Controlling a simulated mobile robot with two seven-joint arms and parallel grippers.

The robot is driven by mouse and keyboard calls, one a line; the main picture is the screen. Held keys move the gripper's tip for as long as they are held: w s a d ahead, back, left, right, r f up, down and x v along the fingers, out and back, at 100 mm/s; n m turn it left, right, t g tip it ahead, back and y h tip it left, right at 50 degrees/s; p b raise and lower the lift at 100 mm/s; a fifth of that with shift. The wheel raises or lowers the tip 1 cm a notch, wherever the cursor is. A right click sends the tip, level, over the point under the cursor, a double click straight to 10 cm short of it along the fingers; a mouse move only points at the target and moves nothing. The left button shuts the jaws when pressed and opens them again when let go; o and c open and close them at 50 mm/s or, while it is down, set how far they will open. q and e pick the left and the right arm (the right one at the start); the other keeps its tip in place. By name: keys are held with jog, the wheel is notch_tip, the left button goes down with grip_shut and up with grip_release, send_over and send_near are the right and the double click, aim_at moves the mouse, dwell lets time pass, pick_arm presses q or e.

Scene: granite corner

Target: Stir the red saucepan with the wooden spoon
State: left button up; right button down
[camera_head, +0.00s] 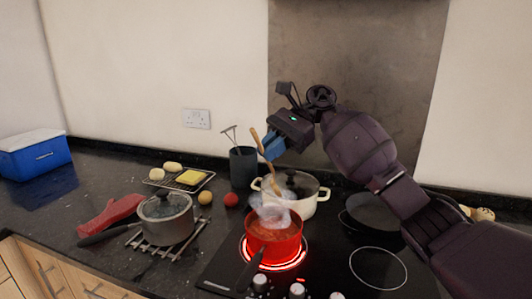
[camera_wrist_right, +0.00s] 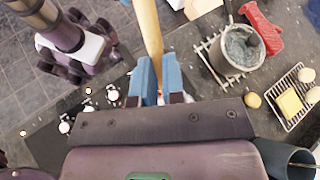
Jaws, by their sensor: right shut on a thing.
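The red saucepan (camera_head: 275,251) stands on a glowing red hob ring, with reddish contents and steam rising from it. My right gripper (camera_head: 271,148) is above and behind the saucepan, its blue fingers shut on the wooden spoon (camera_head: 256,137). The spoon slants down toward the saucepan, its lower part in front of the white pot. Steam blurs the spoon's low end, so I cannot tell whether it touches the contents. In the right wrist view the spoon handle (camera_wrist_right: 148,28) runs up from between the blue fingertips (camera_wrist_right: 160,78). My left gripper is not in view.
A white lidded pot (camera_head: 302,193) stands right behind the saucepan, and a dark pan (camera_head: 372,212) is to the right. A grey lidded pot (camera_head: 166,220) sits on a rack at left. A utensil holder (camera_head: 243,167) stands behind. The front right ring (camera_head: 378,268) is empty.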

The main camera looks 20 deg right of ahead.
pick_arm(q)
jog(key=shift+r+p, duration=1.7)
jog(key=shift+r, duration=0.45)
pick_arm(e)
jog(key=shift+s+a+f, duration=1.25)
jog(key=shift+s+f, duration=1.05)
jog(key=shift+s, duration=0.05)
pick_arm(q)
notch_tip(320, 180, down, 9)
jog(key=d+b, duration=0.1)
jog(key=b, duration=0.8)
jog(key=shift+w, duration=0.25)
pick_arm(e)
jog(key=w+d+f, duration=0.3)
jog(key=w+f, duration=0.1)
jog(key=f, duration=0.4)
jog(key=shift+w+f+y, duration=0.25)
jog(key=shift+f+y, duration=0.15)
